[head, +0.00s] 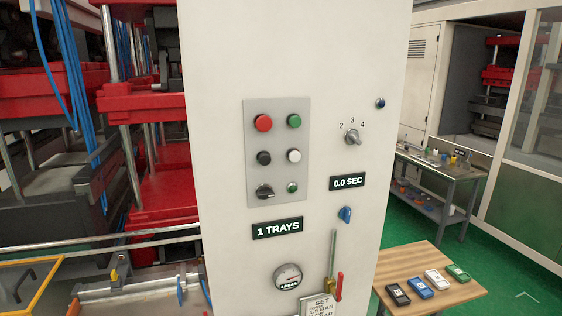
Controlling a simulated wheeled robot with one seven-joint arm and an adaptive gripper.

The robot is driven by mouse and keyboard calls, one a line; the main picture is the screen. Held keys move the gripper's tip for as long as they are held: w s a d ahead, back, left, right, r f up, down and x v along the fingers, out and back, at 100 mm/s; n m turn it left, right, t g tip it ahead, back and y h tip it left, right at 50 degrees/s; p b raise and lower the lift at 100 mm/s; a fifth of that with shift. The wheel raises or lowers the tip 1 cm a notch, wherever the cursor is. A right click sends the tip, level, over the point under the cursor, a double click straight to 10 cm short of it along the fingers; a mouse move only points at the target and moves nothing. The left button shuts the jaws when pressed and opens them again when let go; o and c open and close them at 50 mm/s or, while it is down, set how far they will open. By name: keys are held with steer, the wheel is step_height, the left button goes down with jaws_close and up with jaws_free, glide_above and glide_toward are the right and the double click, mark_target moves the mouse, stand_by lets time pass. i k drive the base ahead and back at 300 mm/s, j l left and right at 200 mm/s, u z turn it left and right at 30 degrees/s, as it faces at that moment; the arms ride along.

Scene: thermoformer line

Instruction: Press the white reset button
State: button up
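The white button (294,156) is on the grey control panel (277,105) of the tall cream cabinet. It is in the right column, below a green button (294,121) and to the right of a black button (264,158). A red button (263,123) is at the upper left. A black rotary switch (265,191) and a small green button or lamp (292,187) sit in the bottom row. I cannot see a label by the white button. My gripper is not in view.
The cabinet (230,50) also carries a numbered selector knob (352,138), a blue knob (345,214), a pressure gauge (288,277) and a red-handled lever (339,286). A wooden table (410,259) with several small devices stands at the lower right. Red machinery (160,185) stands at the left.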

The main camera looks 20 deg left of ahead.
mark_target(294, 156)
steer(key=u, duration=1.2)
